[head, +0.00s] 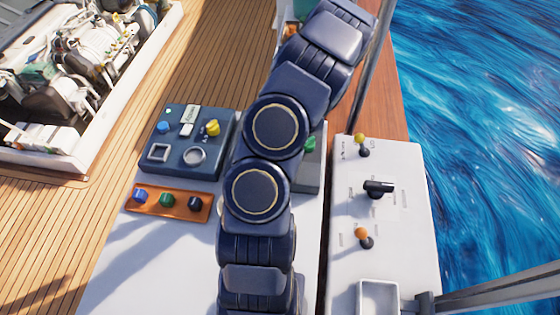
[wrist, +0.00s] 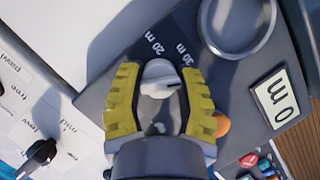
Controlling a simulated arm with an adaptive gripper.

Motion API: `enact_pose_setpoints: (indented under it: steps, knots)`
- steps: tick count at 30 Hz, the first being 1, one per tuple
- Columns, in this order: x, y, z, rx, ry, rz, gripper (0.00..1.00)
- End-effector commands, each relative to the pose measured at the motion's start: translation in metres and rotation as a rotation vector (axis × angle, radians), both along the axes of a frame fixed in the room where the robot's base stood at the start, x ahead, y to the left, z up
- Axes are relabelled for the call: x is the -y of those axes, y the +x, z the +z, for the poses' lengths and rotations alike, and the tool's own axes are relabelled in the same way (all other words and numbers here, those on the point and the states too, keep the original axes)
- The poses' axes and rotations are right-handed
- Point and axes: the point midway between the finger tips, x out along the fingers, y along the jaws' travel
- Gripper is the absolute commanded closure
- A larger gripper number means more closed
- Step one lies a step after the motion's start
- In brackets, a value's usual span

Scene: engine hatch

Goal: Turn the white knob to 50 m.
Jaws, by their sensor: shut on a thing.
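The white knob (wrist: 158,72) shows in the wrist view on a dark grey panel (wrist: 110,92). In the head view my arm hides the knob and the gripper.
A round gauge (wrist: 240,22) and an orange knob (wrist: 222,125) lie close to the gripper. A white panel with a black knob (head: 378,187) stands at right. Another dark panel (head: 180,135) and an orange strip with several knobs (head: 150,208) lie at left.

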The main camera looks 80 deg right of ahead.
Motion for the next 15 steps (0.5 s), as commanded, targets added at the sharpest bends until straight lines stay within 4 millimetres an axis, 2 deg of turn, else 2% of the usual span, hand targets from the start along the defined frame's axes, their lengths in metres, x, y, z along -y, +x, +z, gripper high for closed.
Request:
enact_pose_setpoints:
  steps: [6, 15]
  knots:
    - [-0.0008, -0.0006, -0.0003, 0.001, 0.002, -0.186, 0.97]
    - [-0.0008, -0.0005, -0.0006, -0.001, 0.002, -0.357, 0.97]
